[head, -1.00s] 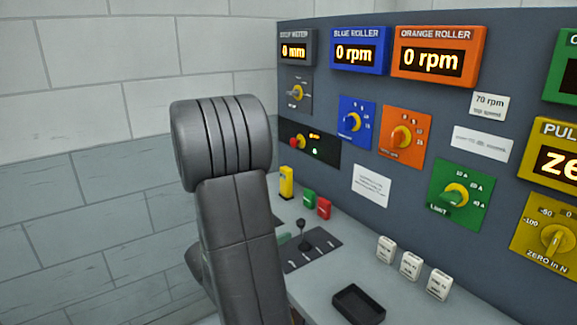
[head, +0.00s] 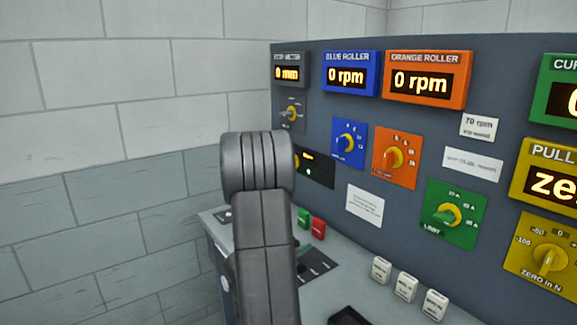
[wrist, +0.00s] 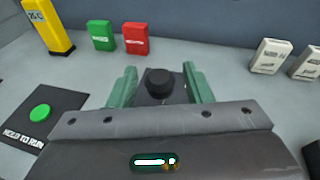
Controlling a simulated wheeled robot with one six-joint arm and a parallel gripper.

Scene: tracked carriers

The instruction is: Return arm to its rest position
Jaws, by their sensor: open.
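My arm stands in front of the control console (head: 400,240) in the head view and covers part of its desk. My gripper (wrist: 160,82) shows in the wrist view with its two green fingers apart, so it is open. A black round knob (wrist: 159,82) of a lever shows between the fingers, and I see nothing clamped. I cannot tell how far the knob is from the fingers.
A green block (wrist: 103,37), a red block (wrist: 135,38) and a yellow block (wrist: 48,28) stand beyond the gripper. A green HOLD TO RUN button (wrist: 39,112) is at left. White labelled blocks (head: 406,286) stand on the desk. The blue (head: 351,75) and orange roller displays (head: 427,80) read 0 rpm.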

